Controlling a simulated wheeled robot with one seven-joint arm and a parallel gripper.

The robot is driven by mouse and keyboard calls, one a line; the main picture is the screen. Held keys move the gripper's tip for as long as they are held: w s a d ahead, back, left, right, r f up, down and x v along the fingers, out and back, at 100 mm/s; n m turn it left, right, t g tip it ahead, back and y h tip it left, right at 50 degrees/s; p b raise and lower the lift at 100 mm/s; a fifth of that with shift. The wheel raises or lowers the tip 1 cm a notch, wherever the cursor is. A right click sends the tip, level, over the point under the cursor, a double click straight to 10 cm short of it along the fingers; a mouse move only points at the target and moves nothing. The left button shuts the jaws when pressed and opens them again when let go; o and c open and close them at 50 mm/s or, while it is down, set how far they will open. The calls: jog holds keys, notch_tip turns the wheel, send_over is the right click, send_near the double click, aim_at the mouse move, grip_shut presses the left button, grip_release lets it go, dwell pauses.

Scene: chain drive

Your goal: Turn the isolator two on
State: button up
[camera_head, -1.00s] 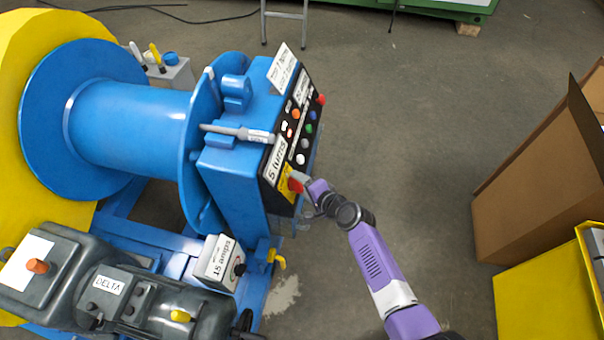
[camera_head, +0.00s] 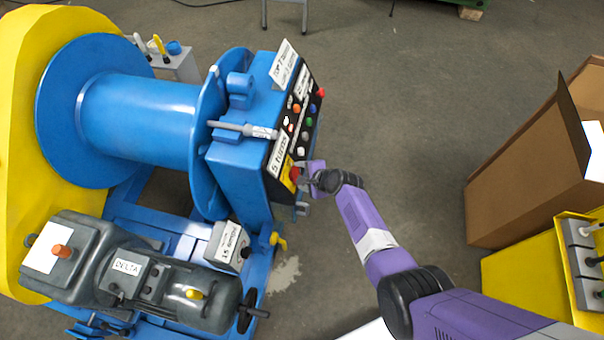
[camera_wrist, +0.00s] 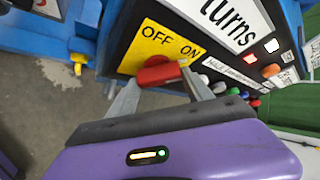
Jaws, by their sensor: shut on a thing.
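A red rotary handle (camera_wrist: 160,72) sits on a yellow plate (camera_wrist: 158,45) marked OFF and ON. It lies nearly crosswise, its right end tilted up towards the ON side. In the head view the red handle (camera_head: 295,174) is low on the blue cabinet's (camera_head: 238,165) black panel. No "isolator two" label is readable. My gripper (camera_wrist: 162,80) is shut on the red handle, one grey finger at each end of it. In the head view my gripper (camera_head: 304,180) partly hides the handle and plate.
Several coloured buttons (camera_head: 307,122) are on the panel above. The blue reel (camera_head: 140,120) and grey motor (camera_head: 130,280) are left. A yellow lever (camera_head: 277,240) stands below the panel. A cardboard box (camera_head: 515,190) is right; the floor between is clear.

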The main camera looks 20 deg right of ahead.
dwell(0.4)
jog(key=o, duration=1.4)
jog(key=shift+c, duration=0.2)
jog(key=v, duration=0.7)
jog(key=shift+s+r, duration=0.25)
jog(key=shift+d, duration=0.15)
